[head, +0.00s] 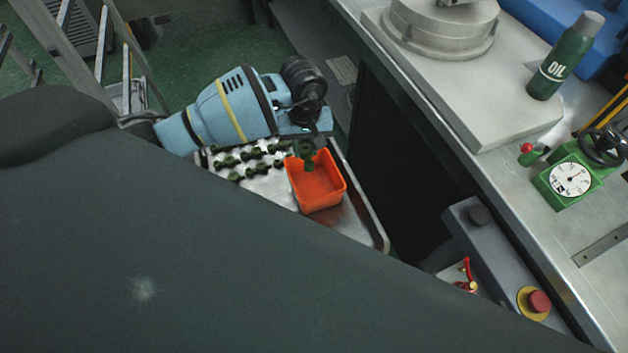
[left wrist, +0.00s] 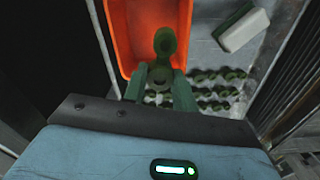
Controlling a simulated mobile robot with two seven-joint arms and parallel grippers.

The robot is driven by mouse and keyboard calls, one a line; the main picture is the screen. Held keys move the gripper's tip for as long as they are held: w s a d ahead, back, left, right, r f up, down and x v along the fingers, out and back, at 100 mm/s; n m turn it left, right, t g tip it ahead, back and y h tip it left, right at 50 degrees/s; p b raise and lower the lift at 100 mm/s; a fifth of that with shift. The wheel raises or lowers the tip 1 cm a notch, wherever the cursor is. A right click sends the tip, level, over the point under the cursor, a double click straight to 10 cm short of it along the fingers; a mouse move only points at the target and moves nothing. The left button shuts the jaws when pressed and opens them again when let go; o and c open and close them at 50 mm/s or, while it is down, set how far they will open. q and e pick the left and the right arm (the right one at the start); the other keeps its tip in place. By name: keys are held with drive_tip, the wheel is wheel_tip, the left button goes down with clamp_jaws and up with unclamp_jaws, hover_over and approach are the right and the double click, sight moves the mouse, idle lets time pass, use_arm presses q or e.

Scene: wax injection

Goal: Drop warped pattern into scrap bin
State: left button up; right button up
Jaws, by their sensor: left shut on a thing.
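My left gripper (left wrist: 159,84) is shut on a dark green wax pattern (left wrist: 165,45), holding it by one end. The pattern's free end points away from the fingers, over the orange scrap bin (left wrist: 121,38). In the head view, the held pattern (head: 307,157) shows at the bin's far edge, and the bin (head: 318,190) stands on a metal tray. The bin's visible inside looks empty. I cannot tell how high the pattern is above the bin floor. Whether it is warped is too small to see. My right gripper is not in view.
Several green patterns (head: 245,158) lie in rows on the metal tray (head: 362,220) left of the bin. A white and green block (left wrist: 243,29) shows in the left wrist view. A workbench (head: 510,165) with an oil bottle (head: 565,58) and a green gauge device (head: 571,180) stands right.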

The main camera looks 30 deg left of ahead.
use_arm(q)
drive_tip(key=o, duration=1)
drive_tip(key=shift+r, duration=0.1)
drive_tip(key=shift+r, duration=3.9)
drive_tip(key=shift+d+f, duration=0.1)
